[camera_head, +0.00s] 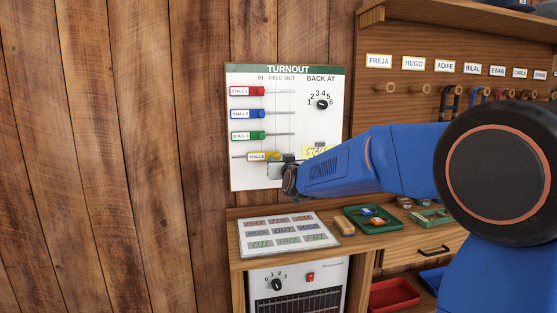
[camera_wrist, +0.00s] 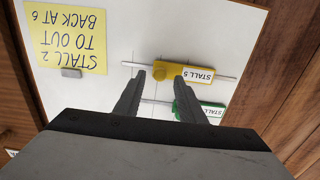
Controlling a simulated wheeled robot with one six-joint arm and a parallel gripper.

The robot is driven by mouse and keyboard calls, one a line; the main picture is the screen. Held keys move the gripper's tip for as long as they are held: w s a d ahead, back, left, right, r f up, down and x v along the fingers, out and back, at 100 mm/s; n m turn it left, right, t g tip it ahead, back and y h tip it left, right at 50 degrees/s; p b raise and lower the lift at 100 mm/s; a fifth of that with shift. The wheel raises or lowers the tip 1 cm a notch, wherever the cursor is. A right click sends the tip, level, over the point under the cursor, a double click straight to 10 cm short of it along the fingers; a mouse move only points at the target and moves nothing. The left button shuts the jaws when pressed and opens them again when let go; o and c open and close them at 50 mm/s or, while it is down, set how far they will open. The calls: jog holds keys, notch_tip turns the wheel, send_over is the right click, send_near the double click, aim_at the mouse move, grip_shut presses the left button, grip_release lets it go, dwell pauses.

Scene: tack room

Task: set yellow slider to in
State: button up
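The yellow slider (camera_head: 273,157) is on the lowest rail of the white turnout board (camera_head: 241,178), its knob about under the FIELD heading, right of the IN column. Its white tag reads STALL 5 in the wrist view. My gripper (camera_head: 280,168) is in front of the board at this slider and partly hides its right side.
Red (camera_head: 256,91), blue (camera_head: 257,114) and green (camera_head: 257,136) sliders sit above, near IN. A dial (camera_head: 321,104) and a yellow note (camera_wrist: 68,36) are on the board's right. Below are a shelf with a button panel (camera_head: 285,232) and a green tray (camera_head: 371,228).

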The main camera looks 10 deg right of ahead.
jog(key=shift+w, duration=1.2)
grip_shut()
